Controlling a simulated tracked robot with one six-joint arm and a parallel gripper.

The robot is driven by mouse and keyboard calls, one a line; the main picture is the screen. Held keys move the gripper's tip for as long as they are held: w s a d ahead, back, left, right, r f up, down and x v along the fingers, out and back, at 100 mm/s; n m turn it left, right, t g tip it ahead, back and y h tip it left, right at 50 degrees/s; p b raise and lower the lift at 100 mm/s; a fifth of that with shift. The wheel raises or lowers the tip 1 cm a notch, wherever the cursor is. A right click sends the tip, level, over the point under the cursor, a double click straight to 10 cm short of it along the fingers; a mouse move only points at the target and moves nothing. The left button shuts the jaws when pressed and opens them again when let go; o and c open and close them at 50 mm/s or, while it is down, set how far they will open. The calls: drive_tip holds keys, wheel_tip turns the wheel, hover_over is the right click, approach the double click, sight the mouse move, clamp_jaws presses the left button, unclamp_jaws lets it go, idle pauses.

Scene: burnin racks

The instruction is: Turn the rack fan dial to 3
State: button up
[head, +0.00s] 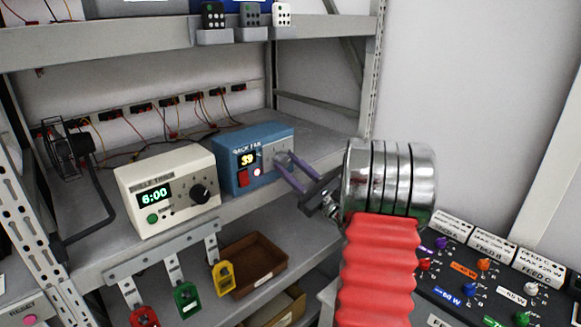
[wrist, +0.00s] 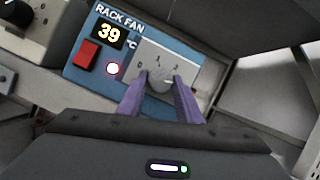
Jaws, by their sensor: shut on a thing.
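The rack fan box (head: 230,180) is blue, on the middle shelf in the head view; it also shows in the wrist view (wrist: 85,72). Its display reads 39, with a red switch and a lit lamp beneath. The grey fan dial (wrist: 157,82) sits on a light plate with 0, 1 and 2 visible around it. A white mark on the dial seems to point right, past 2. My gripper (wrist: 162,80) is shut on the dial, a purple finger on either side. In the head view my gripper (head: 283,163) reaches the box from the right. Any 3 label is hidden or unreadable.
A cream timer box (head: 165,190) showing 6:00 stands left of the fan box. A black fan (head: 68,150) is farther left. Coloured tags (head: 185,297) hang below the shelf edge. A panel of coloured knobs (head: 470,290) lies at lower right.

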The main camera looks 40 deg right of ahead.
drive_tip(key=shift+f, duration=0.25)
drive_tip(key=o, duration=0.8)
drive_tip(key=shift+c, duration=0.2)
drive_tip(key=shift+o, duration=1.4)
drive_tip(key=shift+r, duration=0.15)
drive_tip(key=v, duration=1.4)
drive_tip(key=shift+w, duration=0.1)
